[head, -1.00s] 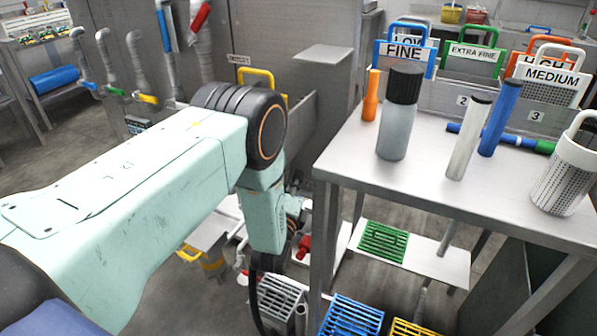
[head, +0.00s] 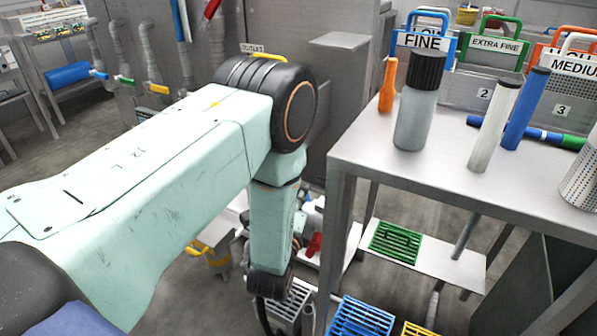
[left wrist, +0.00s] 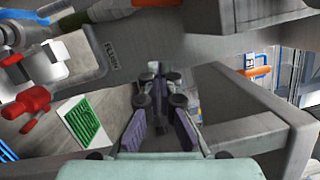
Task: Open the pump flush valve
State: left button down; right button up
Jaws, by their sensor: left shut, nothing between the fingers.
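My left gripper (left wrist: 158,88) shows in the left wrist view with its fingers shut and nothing between them. In the head view my left arm hangs down beside the workbench and its fingers cannot be made out. A grey surface with a FLUSH label (left wrist: 112,57) is left of the fingers in the left wrist view. A red valve handle (left wrist: 28,103) lies further left, apart from the gripper. A red handle also shows low behind my forearm in the head view (head: 315,245). Whether it is the same handle I cannot tell. My right gripper is out of view.
A steel workbench (head: 440,185) stands on the right with a grey bottle (head: 417,105) and several tubes. Below it are a green grate (head: 396,242) and a blue grate (head: 357,318). A grey beam (left wrist: 245,105) is close right of the gripper.

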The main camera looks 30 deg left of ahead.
pick_arm(q)
jog(key=w+a+r+b, duration=0.1)
jog(key=w+a+b, duration=0.3)
jog(key=w, duration=0.6)
jog(key=shift+a+r, duration=0.4)
jog(key=shift+a, duration=0.6)
jog(key=shift+s+a, duration=0.1)
jog(key=shift+a+r+p, duration=0.3)
jog(key=shift+a+p, duration=0.15)
jog(key=shift+p, duration=0.3)
jog(key=shift+d+f, duration=0.1)
